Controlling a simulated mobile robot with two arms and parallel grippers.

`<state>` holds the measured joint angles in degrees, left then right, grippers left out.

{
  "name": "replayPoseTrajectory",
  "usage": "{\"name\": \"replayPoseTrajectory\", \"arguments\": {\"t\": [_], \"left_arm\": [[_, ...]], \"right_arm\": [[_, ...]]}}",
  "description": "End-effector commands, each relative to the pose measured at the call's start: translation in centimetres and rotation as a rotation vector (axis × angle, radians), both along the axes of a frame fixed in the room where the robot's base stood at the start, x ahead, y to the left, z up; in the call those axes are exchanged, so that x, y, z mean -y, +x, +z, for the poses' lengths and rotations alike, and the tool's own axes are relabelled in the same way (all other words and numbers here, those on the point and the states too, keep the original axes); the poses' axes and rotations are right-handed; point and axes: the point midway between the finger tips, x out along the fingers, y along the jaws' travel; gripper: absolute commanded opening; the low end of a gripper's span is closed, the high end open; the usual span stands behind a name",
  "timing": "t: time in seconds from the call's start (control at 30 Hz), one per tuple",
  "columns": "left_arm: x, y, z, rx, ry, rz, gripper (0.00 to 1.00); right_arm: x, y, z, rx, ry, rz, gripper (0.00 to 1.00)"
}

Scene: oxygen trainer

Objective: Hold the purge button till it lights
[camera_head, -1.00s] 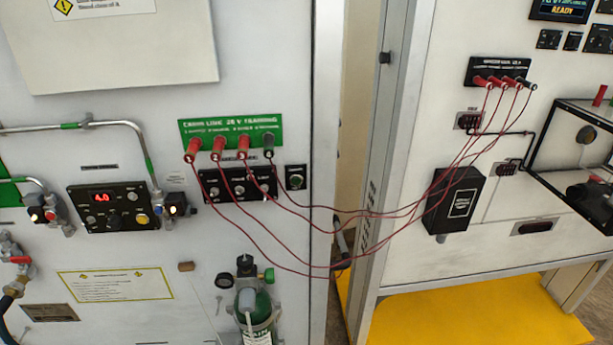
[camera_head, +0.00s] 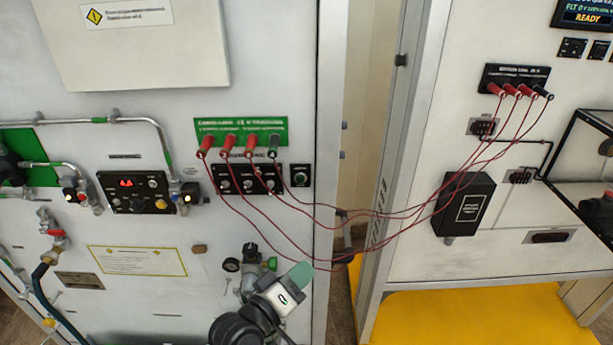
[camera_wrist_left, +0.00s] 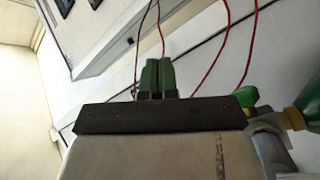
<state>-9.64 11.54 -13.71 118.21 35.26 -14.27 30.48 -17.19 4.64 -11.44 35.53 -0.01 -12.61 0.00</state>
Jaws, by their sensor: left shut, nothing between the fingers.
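A black control panel (camera_head: 118,204) with a red number display, knobs and small buttons is on the left white wall. A yellow-orange button (camera_head: 161,204) sits at its lower right, and a small lit spot (camera_head: 187,198) shows on the fitting beside it. A separate round button (camera_head: 300,175) on a black plate is right of the switch panel. The labels are too small to tell which is the purge button. My left gripper (camera_head: 300,274) is low, right of and below these controls, touching none of them. Its green fingers are together and empty in the left wrist view (camera_wrist_left: 158,76). My right gripper is not in view.
Red cables (camera_head: 330,225) hang from the green-labelled jack panel (camera_head: 241,126) across the gap to the right cabinet, just above my left gripper. A bottle regulator (camera_head: 250,265) is close beside my left arm. Pipes and valves (camera_head: 55,238) stand out at left.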

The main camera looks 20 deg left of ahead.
Motion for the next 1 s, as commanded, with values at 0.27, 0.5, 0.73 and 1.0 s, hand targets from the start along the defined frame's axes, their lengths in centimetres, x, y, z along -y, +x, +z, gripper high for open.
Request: {"name": "replayPoseTrajectory", "arguments": {"t": [0.27, 0.5, 0.73, 1.0], "left_arm": [[-0.1, -0.6, 9.9, 0.183, -0.299, -0.041, 0.00], [-0.3, -1.0, 12.7, 0.235, -0.403, -0.060, 0.00], [-0.3, -1.0, 12.7, 0.236, -0.406, -0.060, 0.00], [-0.6, 0.0, 12.5, 0.236, -0.403, -0.059, 0.00]], "right_arm": [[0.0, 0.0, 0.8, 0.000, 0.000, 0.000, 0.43], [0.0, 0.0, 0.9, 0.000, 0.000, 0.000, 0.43], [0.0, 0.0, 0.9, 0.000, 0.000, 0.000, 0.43], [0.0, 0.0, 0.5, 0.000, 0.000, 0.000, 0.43]]}}
